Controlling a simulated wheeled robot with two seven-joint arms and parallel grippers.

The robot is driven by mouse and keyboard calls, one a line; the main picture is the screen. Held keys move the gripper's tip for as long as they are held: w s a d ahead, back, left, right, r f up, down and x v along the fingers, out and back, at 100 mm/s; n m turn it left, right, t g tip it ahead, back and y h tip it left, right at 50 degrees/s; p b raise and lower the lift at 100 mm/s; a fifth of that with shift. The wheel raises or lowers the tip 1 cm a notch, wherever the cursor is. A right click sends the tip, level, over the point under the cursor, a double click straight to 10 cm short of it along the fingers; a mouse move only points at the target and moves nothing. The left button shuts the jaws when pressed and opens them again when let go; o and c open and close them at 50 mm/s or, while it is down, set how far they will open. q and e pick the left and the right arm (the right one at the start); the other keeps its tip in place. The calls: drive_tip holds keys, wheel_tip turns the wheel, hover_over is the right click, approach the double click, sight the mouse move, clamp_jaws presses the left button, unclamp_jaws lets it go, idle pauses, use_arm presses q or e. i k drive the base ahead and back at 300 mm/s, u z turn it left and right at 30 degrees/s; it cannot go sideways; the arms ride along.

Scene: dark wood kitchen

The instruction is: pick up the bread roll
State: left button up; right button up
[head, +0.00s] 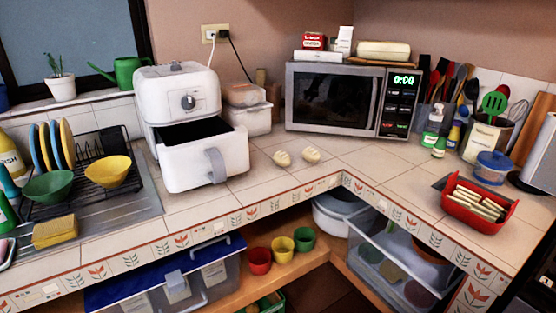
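Two small pale bread rolls sit side by side on the tiled counter, in front of the microwave and right of the air fryer. The left bread roll (282,158) and the right bread roll (311,154) are apart by a small gap. Both are fully visible, and nothing touches them from above. Neither of my grippers shows in the head view.
The white air fryer (190,125) stands left of the rolls with its drawer pulled out. The microwave (345,98) stands behind them. A red basket (477,212) is at the right. The tiles in front of the rolls are clear up to the counter edge.

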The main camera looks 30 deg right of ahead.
sight(283, 159)
drive_tip(key=k, duration=0.65)
drive_tip(key=z, duration=0.5)
drive_tip(key=i, duration=0.65)
drive_tip(key=z, duration=0.15)
